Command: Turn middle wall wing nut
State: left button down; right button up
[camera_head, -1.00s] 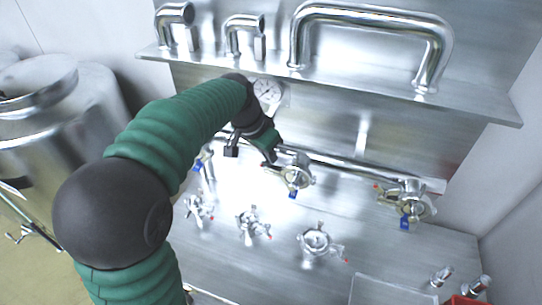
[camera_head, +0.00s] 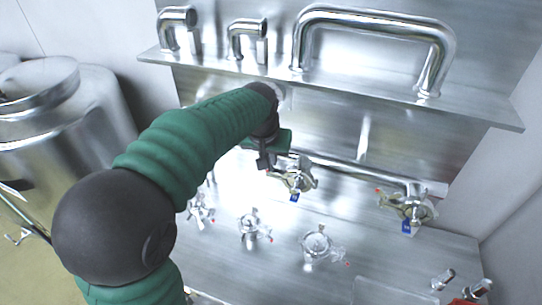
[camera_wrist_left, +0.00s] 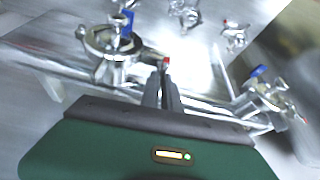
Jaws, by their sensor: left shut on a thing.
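The middle wall clamp (camera_head: 299,181) is a shiny ring fitting on the wall pipe, with a blue tag (camera_head: 294,197) below it. My left gripper (camera_head: 280,168) reaches it from the upper left, at the clamp's left side. In the left wrist view, the two narrow dark fingers (camera_wrist_left: 163,90) are shut on the wing nut, whose red tip (camera_wrist_left: 166,62) shows just beyond them. The clamp ring (camera_wrist_left: 110,40) sits up and left of the fingers there. The gripped part of the nut is mostly hidden by the fingers. My right gripper is not in view.
Another wall clamp (camera_head: 407,206) with a blue tag is to the right. Several fittings, such as a clamp (camera_head: 317,244), stand on the metal counter below. A metal shelf (camera_head: 330,83) with bent pipes is above. A steel tank (camera_head: 58,125) is at left.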

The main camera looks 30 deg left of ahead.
pick_arm(q)
jog(key=shift+s+d+f, duration=0.1)
jog(key=shift+s+f, duration=0.15)
jog(key=shift+f, duration=0.15)
jog(key=c, duration=1.7)
grip_release()
jog(key=shift+s, duration=0.1)
jog(key=shift+o, duration=0.6)
jog(key=shift+s+r, duration=0.1)
jog(key=shift+r, duration=0.05)
jog(key=shift+w+r, duration=0.1)
jog(key=shift+w, duration=0.15)
jog(key=shift+r, duration=0.2)
jog(key=b+v, duration=0.2)
jog(key=v, duration=1.4)
jog(key=shift+r, duration=0.15)
